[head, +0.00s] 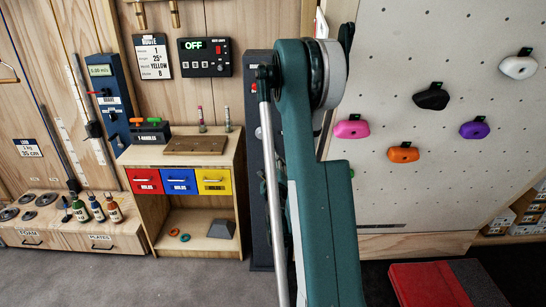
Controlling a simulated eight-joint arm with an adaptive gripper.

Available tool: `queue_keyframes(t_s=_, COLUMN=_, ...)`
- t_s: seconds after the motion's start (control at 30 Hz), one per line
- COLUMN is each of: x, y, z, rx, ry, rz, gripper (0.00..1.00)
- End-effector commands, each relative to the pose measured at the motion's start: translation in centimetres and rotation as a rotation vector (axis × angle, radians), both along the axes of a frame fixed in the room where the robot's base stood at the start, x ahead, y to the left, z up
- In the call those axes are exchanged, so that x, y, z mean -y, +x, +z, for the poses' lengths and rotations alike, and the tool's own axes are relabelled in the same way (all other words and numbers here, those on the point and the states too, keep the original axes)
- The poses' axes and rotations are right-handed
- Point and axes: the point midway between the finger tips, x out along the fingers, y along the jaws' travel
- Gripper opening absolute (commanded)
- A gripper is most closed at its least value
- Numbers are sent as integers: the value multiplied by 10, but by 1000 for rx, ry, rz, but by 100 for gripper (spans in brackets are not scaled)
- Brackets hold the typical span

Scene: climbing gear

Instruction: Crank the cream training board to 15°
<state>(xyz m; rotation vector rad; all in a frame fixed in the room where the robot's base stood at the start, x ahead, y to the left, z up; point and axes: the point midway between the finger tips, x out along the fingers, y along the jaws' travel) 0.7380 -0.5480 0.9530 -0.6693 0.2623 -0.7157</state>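The cream training board (400,185) fills the right side of the head view. It is dotted with small holes and bears pink, black, orange, purple and white holds. Its angle cannot be read from here. A dark upright unit (259,215) stands just left of the board. My teal arm rises in front of it and hides much of it and the board's left edge. No crank handle can be made out clearly. My gripper is not seen in this view.
A wooden cabinet (190,155) with red, blue and yellow drawers stands left of the dark unit. Above it hang a route card (153,57) marked 25° and a control box (204,57) reading OFF. A red and dark pad (430,285) lies at lower right. Grey floor at lower left is clear.

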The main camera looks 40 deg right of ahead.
Motion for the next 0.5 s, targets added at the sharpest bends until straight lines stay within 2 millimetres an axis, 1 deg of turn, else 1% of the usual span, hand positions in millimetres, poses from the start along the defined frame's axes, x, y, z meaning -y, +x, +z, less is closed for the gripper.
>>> queue_keyframes(t_s=0.27, x=4, y=4, z=0, rx=1, ry=1, rz=0, gripper=32)
queue_keyframes(t_s=0.5, x=18, y=19, z=-1, rx=1, ry=1, rz=0, gripper=32)
